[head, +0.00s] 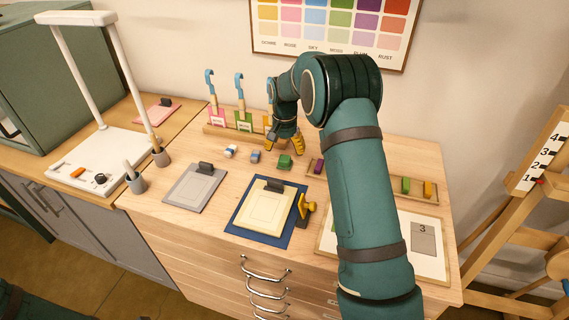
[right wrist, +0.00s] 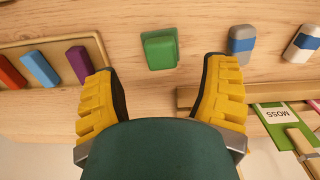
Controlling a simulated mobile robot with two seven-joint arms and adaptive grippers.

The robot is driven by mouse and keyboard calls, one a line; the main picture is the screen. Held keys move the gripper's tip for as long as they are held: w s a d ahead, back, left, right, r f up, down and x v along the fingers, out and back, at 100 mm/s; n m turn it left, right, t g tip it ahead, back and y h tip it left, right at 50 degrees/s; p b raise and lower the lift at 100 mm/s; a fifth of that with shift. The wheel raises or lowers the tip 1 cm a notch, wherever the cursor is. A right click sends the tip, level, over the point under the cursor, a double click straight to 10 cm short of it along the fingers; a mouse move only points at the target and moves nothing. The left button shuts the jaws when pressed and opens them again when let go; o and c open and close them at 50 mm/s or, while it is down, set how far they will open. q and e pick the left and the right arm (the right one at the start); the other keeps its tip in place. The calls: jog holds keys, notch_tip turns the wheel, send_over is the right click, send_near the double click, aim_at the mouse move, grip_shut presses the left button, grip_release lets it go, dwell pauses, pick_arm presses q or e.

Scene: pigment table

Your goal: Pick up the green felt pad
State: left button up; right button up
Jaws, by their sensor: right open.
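The green felt pad (head: 284,161) is a small green block lying flat on the wooden table, towards the back. My right gripper (head: 284,146) is above and just behind it in the head view, pointing down, with its yellow fingers spread. In the right wrist view the pad (right wrist: 160,49) lies between the lines of the two open fingers (right wrist: 164,78), beyond their tips. The fingers are empty and apart from the pad. My left gripper does not show.
A wooden rack (head: 215,130) with pigment packets stands behind. A tray of coloured sticks (right wrist: 102,45) is on the other side. A clipboard (head: 195,188) and a blue mat (head: 239,227) lie in front.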

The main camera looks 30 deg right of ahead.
aim_at(285, 158)
jog(key=shift+w+f+b, duration=0.15)
jog(key=shift+f+b, duration=0.4)
jog(key=shift+f, duration=2.15)
jog(key=shift+c, duration=0.2)
jog(key=c, duration=1)
